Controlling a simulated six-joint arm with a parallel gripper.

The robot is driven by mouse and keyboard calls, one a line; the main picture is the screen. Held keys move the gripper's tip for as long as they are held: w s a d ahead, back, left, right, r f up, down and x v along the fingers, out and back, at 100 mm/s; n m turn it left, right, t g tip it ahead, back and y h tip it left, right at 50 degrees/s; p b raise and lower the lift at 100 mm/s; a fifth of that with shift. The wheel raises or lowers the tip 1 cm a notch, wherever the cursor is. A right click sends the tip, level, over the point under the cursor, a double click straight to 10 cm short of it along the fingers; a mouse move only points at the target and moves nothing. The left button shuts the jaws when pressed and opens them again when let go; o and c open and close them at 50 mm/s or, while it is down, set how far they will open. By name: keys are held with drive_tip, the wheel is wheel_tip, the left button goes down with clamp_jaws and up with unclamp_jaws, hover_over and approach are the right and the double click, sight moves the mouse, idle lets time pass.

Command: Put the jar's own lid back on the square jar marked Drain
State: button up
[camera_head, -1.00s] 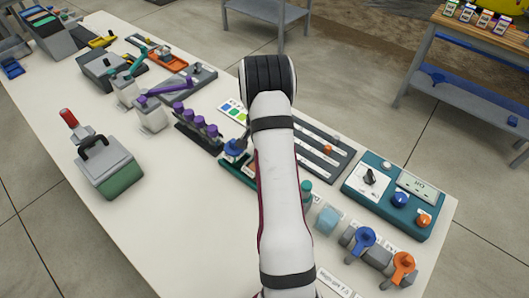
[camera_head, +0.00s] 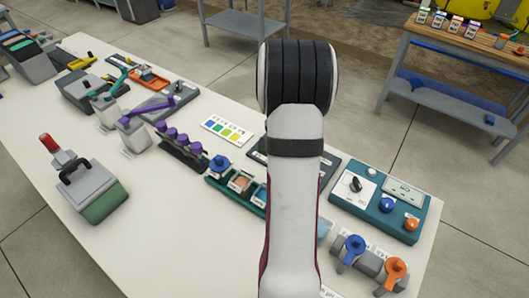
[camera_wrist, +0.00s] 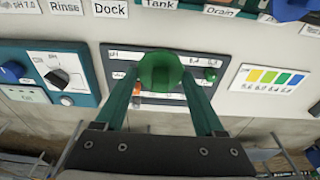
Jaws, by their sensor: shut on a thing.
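My gripper (camera_wrist: 160,84) shows in the wrist view, its two teal fingers shut on a round green piece, which looks like a lid (camera_wrist: 160,69). It is held above a dark slotted panel. A label reading Drain (camera_wrist: 222,12) shows at the top edge, right of a Tank label; the jars themselves are mostly cut off there. In the head view a teal rack (camera_head: 220,185) holds a blue-capped jar (camera_head: 219,164) and two square open-looking jars, one orange-brown inside (camera_head: 240,182) and one blue inside (camera_head: 260,195). Which is Drain cannot be read. My arm hides the gripper there.
A teal control box with knobs (camera_head: 355,208) stands right of my arm. Blue (camera_head: 354,244) and orange (camera_head: 396,268) valve handles are at the front right. A colour card (camera_head: 228,130) lies behind the rack. Purple-topped pieces (camera_head: 183,142) stand left.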

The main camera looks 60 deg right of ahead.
sight(240, 170)
drive_tip(key=shift+s+d+r, duration=0.1)
drive_tip(key=shift+s+r, duration=0.2)
drive_tip(key=shift+r, duration=0.4)
drive_tip(key=shift+s+d+r, duration=0.1)
drive_tip(key=shift+s+r, duration=0.2)
drive_tip(key=shift+r, duration=0.35)
drive_tip(key=shift+a, duration=0.1)
drive_tip(key=w+a+f+n, duration=0.1)
drive_tip(key=w+a+n, duration=0.5)
drive_tip(key=w+a, duration=0.3)
drive_tip(key=shift+t, duration=0.4)
drive_tip(key=shift+s+a+f, duration=0.1)
drive_tip(key=shift+a+f, duration=0.1)
drive_tip(key=shift+f, duration=0.7)
drive_tip(key=shift+s+a+f, duration=0.1)
drive_tip(key=shift+a+f, duration=0.1)
drive_tip(key=shift+f, duration=0.65)
drive_tip(key=shift+s+a+f, duration=0.1)
drive_tip(key=shift+a+f, duration=0.1)
drive_tip(key=shift+f, duration=0.7)
drive_tip(key=o, duration=1.3)
